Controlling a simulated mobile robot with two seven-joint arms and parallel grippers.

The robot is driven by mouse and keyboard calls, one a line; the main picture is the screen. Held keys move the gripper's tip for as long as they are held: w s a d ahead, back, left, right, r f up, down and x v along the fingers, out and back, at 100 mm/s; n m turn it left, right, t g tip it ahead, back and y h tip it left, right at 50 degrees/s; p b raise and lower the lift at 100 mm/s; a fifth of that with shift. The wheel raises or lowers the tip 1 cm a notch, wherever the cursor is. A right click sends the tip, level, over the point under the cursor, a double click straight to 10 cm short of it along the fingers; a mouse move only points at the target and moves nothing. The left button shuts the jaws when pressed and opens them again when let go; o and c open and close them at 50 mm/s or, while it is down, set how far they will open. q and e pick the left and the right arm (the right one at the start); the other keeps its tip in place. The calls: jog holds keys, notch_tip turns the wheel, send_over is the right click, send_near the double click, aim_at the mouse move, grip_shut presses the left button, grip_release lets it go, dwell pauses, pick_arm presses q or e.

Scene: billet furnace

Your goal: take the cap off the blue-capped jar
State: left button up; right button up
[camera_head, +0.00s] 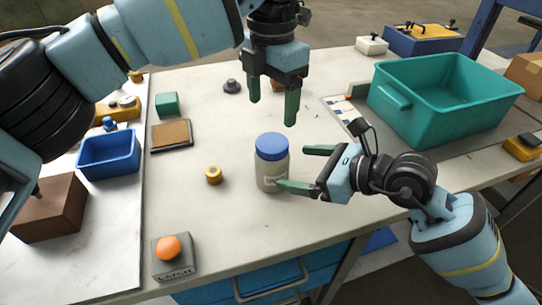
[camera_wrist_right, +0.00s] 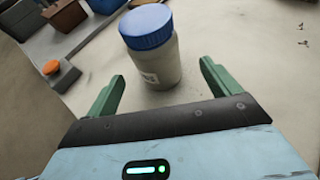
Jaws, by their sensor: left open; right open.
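The jar (camera_head: 271,172) stands upright on the white table, with its blue cap (camera_head: 271,147) on top. My right gripper (camera_head: 300,167) is open beside the jar, on its right side, with its green fingers pointing toward it. In the right wrist view the jar body (camera_wrist_right: 155,66) and cap (camera_wrist_right: 146,27) sit ahead of the open fingers (camera_wrist_right: 161,82). My left gripper (camera_head: 272,108) is open and empty above and behind the jar, fingers pointing down. It is apart from the cap.
A small yellow ring-like item (camera_head: 213,175) lies left of the jar. An orange button on a box marked LATCH (camera_head: 173,257) stands at the front left. A blue bin (camera_head: 109,157) is at left, and a large teal bin (camera_head: 440,100) at right. Table around the jar is mostly clear.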

aim_at(272, 165)
pick_arm(q)
jog(key=shift+s+r, duration=0.15)
jog(key=shift+s, duration=0.25)
pick_arm(e)
jog(key=shift+s+a+r, duration=0.1)
jog(key=shift+s, duration=0.15)
pick_arm(q)
jog(key=shift+d, duration=0.1)
pick_arm(e)
jog(key=shift+w+a, duration=0.1)
jog(key=shift+a, duration=0.2)
pick_arm(q)
jog(key=shift+w, duration=0.1)
pick_arm(e)
jog(key=shift+x, duration=3.55)
jog(key=shift+d, duration=0.1)
